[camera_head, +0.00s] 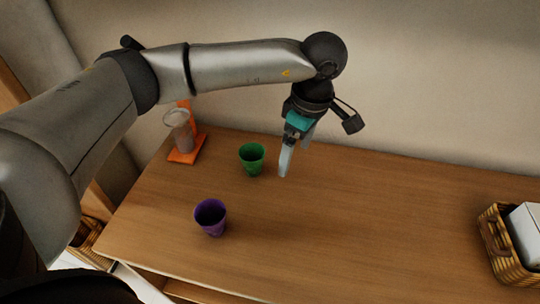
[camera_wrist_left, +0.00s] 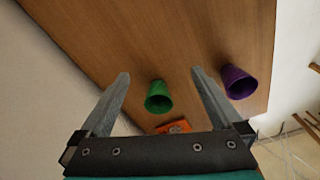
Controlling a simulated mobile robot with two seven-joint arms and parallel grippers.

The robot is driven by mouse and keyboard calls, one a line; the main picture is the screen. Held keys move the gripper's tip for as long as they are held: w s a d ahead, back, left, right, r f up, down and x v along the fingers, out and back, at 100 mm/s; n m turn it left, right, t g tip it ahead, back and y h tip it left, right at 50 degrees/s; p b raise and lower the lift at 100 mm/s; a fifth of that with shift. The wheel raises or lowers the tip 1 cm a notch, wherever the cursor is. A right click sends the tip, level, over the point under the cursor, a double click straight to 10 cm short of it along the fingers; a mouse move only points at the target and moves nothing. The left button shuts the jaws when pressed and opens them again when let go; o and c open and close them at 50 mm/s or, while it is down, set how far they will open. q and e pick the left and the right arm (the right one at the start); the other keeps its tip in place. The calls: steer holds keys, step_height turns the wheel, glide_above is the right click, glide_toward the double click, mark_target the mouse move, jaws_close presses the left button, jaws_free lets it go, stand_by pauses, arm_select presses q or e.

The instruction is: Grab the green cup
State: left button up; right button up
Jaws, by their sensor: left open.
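The green cup (camera_head: 252,160) stands upright on the wooden table (camera_head: 350,220). My left gripper (camera_head: 284,163) is just to the right of the cup in the head view, pointing down, apart from it. In the left wrist view the green cup (camera_wrist_left: 158,98) shows between the two open fingers of my left gripper (camera_wrist_left: 160,82), with nothing held. My right gripper is in neither view.
A purple cup (camera_head: 211,217) stands nearer the front; it also shows in the left wrist view (camera_wrist_left: 238,82). An orange stand with a clear container (camera_head: 180,130) is at the back left. A wicker basket (camera_head: 498,250) with a white box is at the right. The table's middle is clear.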

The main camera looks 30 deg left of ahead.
arm_select(q)
steer(key=w+a+r+y, duration=0.2)
steer(key=a+r+y, duration=0.1)
steer(key=a, duration=0.4)
glide_toward(252, 157)
steer(key=shift+s+a+f+n+b, duration=0.15)
steer(key=shift+s+f, duration=0.15)
steer(key=shift+s, duration=0.25)
steer(key=shift+s+a+f+n+b, duration=0.15)
steer(key=shift+s+f, duration=0.2)
steer(key=shift+s, duration=0.2)
steer(key=shift+w+x, duration=0.1)
steer(key=shift+x, duration=1.4)
steer(key=shift+w+x, duration=0.15)
steer(key=shift+x, duration=1.35)
steer(key=shift+d, duration=0.15)
steer(key=c, duration=1.2)
